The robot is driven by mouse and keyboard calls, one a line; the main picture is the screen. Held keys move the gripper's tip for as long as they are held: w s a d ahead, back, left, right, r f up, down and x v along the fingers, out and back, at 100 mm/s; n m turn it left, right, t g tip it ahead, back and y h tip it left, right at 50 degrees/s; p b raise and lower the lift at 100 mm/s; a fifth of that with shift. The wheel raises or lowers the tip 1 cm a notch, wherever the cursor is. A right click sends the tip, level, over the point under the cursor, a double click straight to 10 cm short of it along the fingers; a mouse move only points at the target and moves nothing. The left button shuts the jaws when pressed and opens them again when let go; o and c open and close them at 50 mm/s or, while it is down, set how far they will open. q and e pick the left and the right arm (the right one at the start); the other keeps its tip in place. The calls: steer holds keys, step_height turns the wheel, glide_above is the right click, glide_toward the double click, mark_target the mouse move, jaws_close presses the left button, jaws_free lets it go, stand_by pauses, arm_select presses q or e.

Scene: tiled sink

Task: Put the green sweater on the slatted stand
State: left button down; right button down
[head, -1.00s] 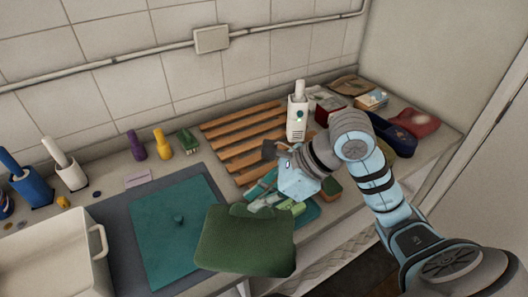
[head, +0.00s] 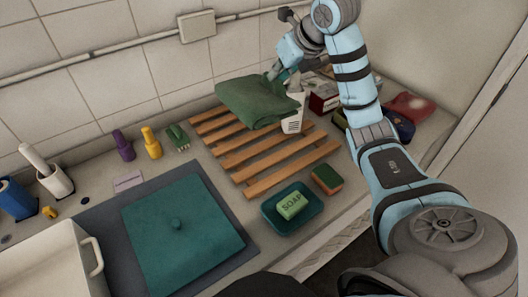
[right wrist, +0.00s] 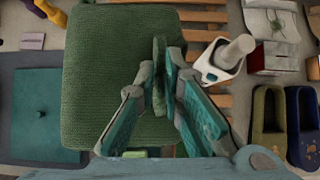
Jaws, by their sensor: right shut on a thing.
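The folded green sweater (head: 248,104) is over the back part of the slatted stand (head: 262,158) in the head view. My right gripper (head: 273,74) is shut on a fold at its right edge; the right wrist view shows the fold pinched between the fingers (right wrist: 163,70). The sweater (right wrist: 105,75) hides some slats and part of the white brush holder (head: 293,123). I cannot tell whether it touches the slats. The front slats are bare. My left gripper is not in view.
A teal dish (head: 312,217) with green soap (head: 292,205) and a sponge (head: 327,179) lie in front of the stand. Yellow (head: 152,142) and purple (head: 122,145) bottles stand to its left. A red-and-white box (head: 325,98) is at right. A teal lid (head: 182,230) lies on the grey mat.

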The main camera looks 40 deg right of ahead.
mark_target(278, 86)
step_height(278, 86, down, 4)
steer(key=shift+r+b, duration=0.25)
steer(key=shift+b, duration=0.95)
step_height(278, 86, down, 16)
steer(key=shift+s+f+b, duration=0.1)
steer(key=shift+s+b, duration=0.05)
steer(key=shift+b, duration=0.7)
steer(key=c, duration=2.1)
jaws_free()
steer(key=shift+f, duration=0.1)
steer(key=o, duration=0.4)
